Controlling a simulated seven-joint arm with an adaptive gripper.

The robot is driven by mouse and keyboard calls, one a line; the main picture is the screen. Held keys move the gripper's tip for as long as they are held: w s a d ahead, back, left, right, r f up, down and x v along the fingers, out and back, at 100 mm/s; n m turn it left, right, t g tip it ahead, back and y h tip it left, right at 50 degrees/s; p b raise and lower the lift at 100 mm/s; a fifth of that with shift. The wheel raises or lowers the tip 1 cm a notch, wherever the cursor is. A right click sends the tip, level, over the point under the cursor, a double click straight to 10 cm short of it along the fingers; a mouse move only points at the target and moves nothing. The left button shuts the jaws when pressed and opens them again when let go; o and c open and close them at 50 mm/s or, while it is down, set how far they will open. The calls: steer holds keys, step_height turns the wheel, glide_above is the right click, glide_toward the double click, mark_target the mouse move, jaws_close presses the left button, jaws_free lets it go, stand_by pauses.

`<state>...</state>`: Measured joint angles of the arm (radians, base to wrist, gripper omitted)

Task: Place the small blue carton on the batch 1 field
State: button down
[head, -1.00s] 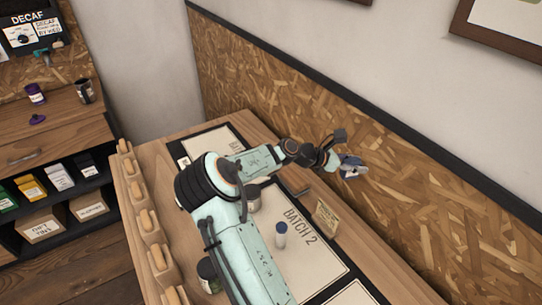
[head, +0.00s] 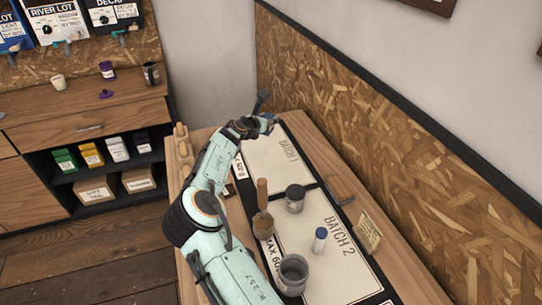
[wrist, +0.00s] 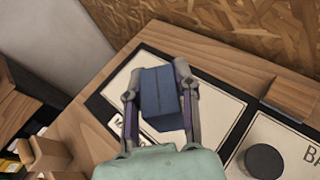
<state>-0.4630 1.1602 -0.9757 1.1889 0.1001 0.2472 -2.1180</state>
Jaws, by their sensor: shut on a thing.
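My gripper (wrist: 158,84) is shut on the small blue carton (wrist: 160,100), with one finger on each side of it in the wrist view. In the head view my gripper (head: 262,120) is at the far end of the bench, with only a little of the carton showing. The batch 1 field (head: 268,163) is a pale rectangle with a dark border, and my arm covers part of its left edge. In the wrist view the carton appears over the field (wrist: 212,105); I cannot tell its height above it.
A dark grey tin (head: 295,200) stands near the border between the fields. A wooden block (head: 340,190) lies right of them. A wooden-handled brush (head: 262,212) stands left.

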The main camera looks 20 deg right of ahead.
mark_target(270, 178)
steer(key=f, duration=2)
steer(key=shift+s+d+f, duration=0.1)
steer(key=shift+d+f, duration=0.1)
steer(key=shift+f, duration=0.15)
steer(key=shift+f, duration=0.15)
steer(key=c, duration=0.8)
jaws_free()
steer(key=shift+r, duration=0.2)
steer(key=v, duration=1.2)
